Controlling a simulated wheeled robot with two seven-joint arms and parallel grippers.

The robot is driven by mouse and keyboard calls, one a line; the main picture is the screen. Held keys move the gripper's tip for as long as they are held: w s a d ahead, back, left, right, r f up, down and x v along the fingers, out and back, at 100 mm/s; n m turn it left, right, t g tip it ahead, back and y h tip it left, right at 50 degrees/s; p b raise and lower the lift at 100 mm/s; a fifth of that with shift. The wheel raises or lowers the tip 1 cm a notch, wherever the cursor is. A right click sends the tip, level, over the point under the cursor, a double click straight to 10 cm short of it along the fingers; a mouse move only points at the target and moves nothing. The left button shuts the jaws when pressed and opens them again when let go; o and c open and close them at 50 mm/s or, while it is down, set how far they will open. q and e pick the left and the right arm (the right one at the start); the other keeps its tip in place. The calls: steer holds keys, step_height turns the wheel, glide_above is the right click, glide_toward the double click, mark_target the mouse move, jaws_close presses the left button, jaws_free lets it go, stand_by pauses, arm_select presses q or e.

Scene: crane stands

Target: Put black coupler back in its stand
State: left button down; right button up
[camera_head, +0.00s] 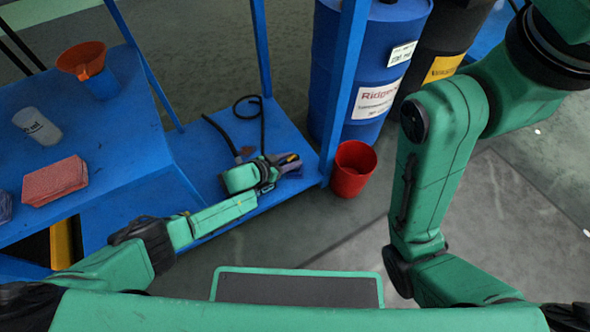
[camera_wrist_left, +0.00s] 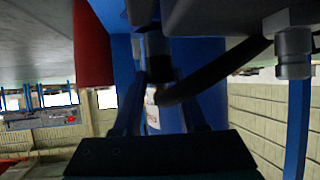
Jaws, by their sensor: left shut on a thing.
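My left gripper (camera_head: 287,161) is low over the blue stand (camera_head: 222,170), near its front right post. In the left wrist view, its two dark fingers (camera_wrist_left: 161,102) stand on either side of a black coupler (camera_wrist_left: 158,58) with a thick black hose (camera_wrist_left: 215,80) bending off to the right. The gripper is shut on the coupler, but the exact contact is dark and partly hidden. In the head view the coupler is hard to make out by the gripper. A black hose (camera_head: 262,125) loops up behind the gripper. My right gripper is out of view.
A red bucket (camera_head: 352,170) stands on the floor right of the stand, with a blue barrel (camera_head: 375,70) behind it. A metal fitting (camera_wrist_left: 293,52) shows at right in the wrist view. The left table holds a funnel (camera_head: 82,60), white can (camera_head: 38,127) and red block (camera_head: 55,182).

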arm_select(q)
steer(key=shift+f, duration=0.1)
stand_by(0.3)
steer(key=shift+f+b, duration=0.7)
steer(key=shift+b, duration=0.1)
steer(key=shift+c, duration=1.9)
jaws_free()
steer(key=shift+r, duration=0.1)
steer(key=p+v, duration=0.2)
steer(key=p, duration=0.1)
steer(key=shift+s+a+r, duration=0.15)
steer(key=shift+r, duration=0.25)
steer(key=shift+f+p+v, duration=0.2)
steer(key=shift+p+v, duration=0.85)
steer(key=shift+v, duration=0.1)
steer(key=shift+a, duration=0.1)
